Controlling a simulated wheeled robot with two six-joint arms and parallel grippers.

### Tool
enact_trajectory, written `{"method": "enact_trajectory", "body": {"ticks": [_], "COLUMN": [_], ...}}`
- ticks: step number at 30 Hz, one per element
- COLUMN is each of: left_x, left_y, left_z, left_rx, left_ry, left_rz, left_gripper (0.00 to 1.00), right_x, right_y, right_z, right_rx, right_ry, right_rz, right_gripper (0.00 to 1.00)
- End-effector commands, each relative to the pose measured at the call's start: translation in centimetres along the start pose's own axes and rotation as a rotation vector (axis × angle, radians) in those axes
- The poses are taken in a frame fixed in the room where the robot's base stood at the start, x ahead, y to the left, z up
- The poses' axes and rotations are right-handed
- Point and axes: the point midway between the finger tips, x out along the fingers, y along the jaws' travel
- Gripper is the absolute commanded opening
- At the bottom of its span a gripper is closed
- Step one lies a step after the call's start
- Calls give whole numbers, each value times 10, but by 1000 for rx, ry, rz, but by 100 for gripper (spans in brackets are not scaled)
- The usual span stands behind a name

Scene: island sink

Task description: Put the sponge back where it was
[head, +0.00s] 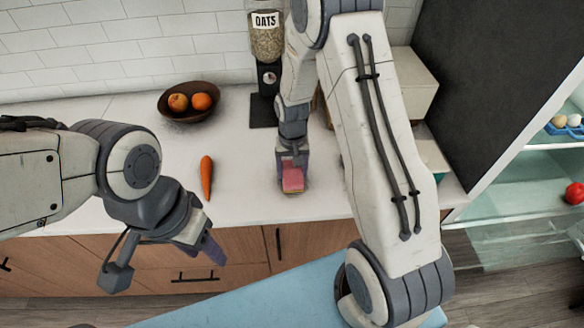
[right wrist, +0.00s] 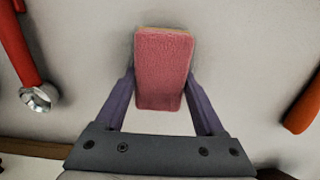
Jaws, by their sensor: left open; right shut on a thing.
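A pink sponge (head: 293,177) is at the white counter, near its front edge, in the head view. My right gripper (head: 292,165) reaches down from above and is shut on it. In the right wrist view the sponge (right wrist: 162,68) sits between the two purple fingers of the right gripper (right wrist: 160,95), with a thin tan layer showing at its far edge. Whether the sponge touches the counter is hard to tell. My left gripper (head: 208,250) is open and empty, in front of the cabinet doors at the lower left.
A carrot (head: 206,177) lies on the counter (head: 130,180), left of the sponge. A dark fruit bowl (head: 190,101) and an oats dispenser (head: 267,45) stand farther back. A red-handled tool (right wrist: 18,50) shows in the right wrist view. Open fridge shelves (head: 510,205) are at right.

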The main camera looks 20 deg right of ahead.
Motion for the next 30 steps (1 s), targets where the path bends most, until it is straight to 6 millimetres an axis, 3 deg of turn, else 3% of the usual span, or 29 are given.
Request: {"method": "enact_trajectory", "body": {"ticks": [11,12,14,25,30], "left_x": [3,2,2,1,9], "left_y": [0,0,0,0,-1], "left_z": [0,0,0,0,0], "left_rx": [0,0,0,0,0], "left_ry": [0,0,0,0,0], "left_rz": [0,0,0,0,0], "left_gripper": [50,50,50,50,50], "right_x": [6,5,5,-3,-30], "right_y": [0,0,0,0,0], "right_z": [0,0,0,-1,-2], "right_rx": [0,0,0,0,0], "right_ry": [1,1,1,4,9], "right_rz": [0,0,0,-1,-2], "right_gripper": [27,79,100,100,100]}}
